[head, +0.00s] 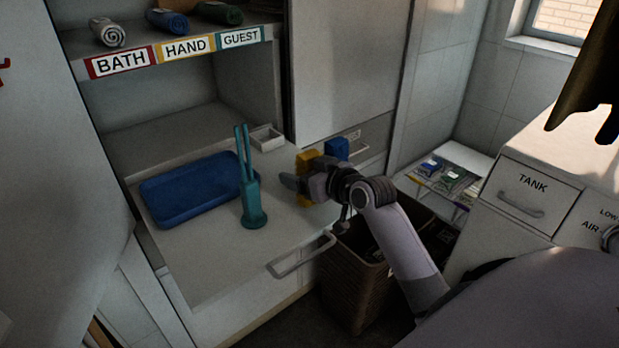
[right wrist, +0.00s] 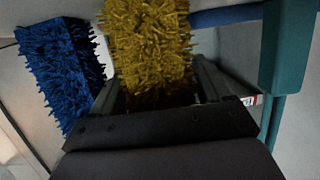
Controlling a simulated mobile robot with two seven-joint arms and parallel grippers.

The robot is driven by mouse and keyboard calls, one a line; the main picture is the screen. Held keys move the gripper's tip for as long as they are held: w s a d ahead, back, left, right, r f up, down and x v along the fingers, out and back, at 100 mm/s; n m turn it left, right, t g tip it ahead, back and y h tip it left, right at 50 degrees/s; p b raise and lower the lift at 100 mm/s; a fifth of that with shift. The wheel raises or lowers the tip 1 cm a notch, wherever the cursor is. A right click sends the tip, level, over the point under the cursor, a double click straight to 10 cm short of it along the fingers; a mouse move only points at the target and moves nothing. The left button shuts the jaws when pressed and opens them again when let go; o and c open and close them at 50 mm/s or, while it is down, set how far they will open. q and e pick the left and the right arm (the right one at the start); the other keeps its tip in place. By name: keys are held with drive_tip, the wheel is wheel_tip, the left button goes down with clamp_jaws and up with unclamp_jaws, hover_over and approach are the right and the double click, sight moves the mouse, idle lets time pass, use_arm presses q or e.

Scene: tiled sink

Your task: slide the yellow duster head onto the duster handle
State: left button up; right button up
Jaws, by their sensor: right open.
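The yellow duster head (head: 307,158) is a fuzzy block on the counter, partly hidden behind my right gripper (head: 297,184). In the right wrist view the yellow head (right wrist: 148,40) lies between the spread fingers of the right gripper (right wrist: 157,85). The fingers are open, and I cannot tell whether they touch it. The teal duster handle (head: 250,186) stands upright to the left of the gripper, with two prongs pointing up from a round base. Part of it shows at the right of the right wrist view (right wrist: 288,45). My left gripper is not in view.
A blue duster head (head: 337,148) sits close behind the yellow one, right of it. A blue tray (head: 148,190) lies left of the handle. A small white box (head: 266,138) stands behind. A wicker basket (head: 352,285) is below the counter's right edge.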

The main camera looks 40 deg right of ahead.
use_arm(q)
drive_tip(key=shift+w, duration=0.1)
use_arm(e)
drive_tip(key=c, duration=1)
drive_tip(key=shift+c, duration=0.2)
